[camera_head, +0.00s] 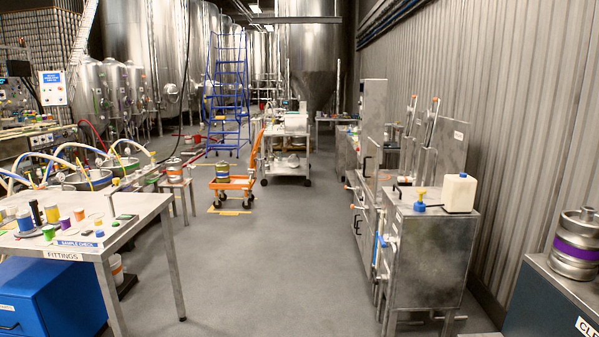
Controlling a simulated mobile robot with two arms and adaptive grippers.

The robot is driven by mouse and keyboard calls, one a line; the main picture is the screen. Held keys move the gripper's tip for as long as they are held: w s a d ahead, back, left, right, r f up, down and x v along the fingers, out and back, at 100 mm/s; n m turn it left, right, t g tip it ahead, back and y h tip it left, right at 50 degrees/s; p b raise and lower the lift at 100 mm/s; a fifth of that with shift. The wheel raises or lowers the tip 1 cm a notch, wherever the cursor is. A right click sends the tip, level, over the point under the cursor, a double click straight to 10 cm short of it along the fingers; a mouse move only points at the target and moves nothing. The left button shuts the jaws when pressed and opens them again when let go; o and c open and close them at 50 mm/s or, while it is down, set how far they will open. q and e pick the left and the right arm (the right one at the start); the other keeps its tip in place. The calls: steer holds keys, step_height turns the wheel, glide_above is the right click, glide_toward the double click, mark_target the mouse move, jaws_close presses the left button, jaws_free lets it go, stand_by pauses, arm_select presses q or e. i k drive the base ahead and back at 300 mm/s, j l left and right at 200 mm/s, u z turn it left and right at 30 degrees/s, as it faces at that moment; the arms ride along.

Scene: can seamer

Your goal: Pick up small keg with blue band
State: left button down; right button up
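A small steel keg with a purple band (576,246) stands upright at the right edge, on a dark cabinet (545,305). A small banded container (222,172) stands on the orange cart (229,184) in the middle distance. Another banded container (174,170) stands on a low stand left of that cart. Neither of my grippers is in view.
A steel table (130,207) labelled "FITTINGS", with cups and small parts, stands at the left above a blue drawer cabinet (45,298). A steel machine cabinet (435,250) with a white jug (460,193) stands right of centre. The grey floor (275,270) between them is clear.

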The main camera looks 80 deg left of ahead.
mark_target(222, 168)
steer(key=u, duration=3.25)
steer(key=i+z, duration=0.3)
steer(key=i, duration=7.45)
steer(key=l, duration=0.15)
